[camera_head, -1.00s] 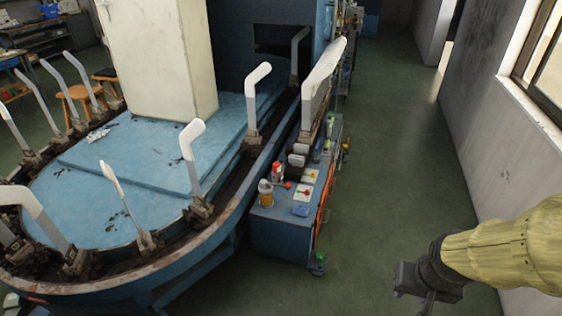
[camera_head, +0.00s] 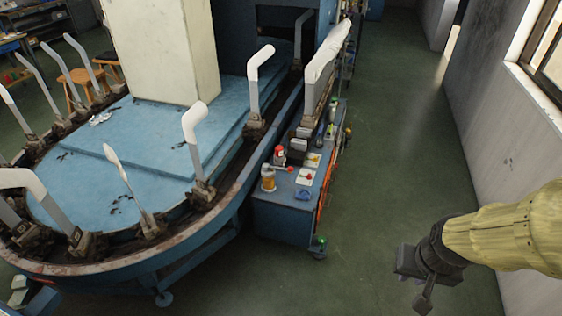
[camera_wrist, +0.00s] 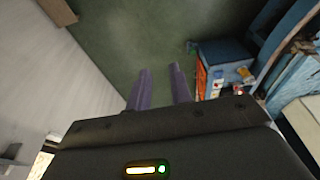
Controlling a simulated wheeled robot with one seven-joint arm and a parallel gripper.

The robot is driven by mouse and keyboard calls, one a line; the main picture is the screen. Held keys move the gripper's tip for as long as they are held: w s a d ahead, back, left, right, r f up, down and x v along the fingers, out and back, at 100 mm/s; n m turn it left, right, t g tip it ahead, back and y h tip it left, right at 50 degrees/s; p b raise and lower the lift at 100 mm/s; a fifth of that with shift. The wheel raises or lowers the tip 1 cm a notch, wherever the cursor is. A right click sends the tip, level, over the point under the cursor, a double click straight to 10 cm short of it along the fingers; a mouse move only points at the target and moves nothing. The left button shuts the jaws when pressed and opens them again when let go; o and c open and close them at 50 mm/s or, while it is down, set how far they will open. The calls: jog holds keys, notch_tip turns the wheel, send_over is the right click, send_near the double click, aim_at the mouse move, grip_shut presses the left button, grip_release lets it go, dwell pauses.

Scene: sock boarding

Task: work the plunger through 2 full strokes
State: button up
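A blue cabinet (camera_head: 283,219) beside the oval machine carries small fittings on its top. Among them are an amber jar (camera_head: 268,180) with a pale top, a red-capped part (camera_head: 280,154) behind it, and a red knob (camera_head: 291,169) on a thin rod. I cannot tell which of these is the plunger. The cabinet also shows in the wrist view (camera_wrist: 222,55), up and right of my fingers. My gripper (camera_wrist: 161,72) has its two purplish fingers apart with only floor seen between them. In the head view it hangs at lower right, away from the cabinet.
The oval blue machine (camera_head: 105,205) with upright white-tipped forms fills the left. A grey wall (camera_head: 510,150) with a window stands on the right, near my arm. Green floor (camera_head: 385,150) is clear between the cabinet and the wall. Wooden stools (camera_head: 78,76) stand far left.

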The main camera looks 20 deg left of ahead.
grip_shut()
dwell(1.4)
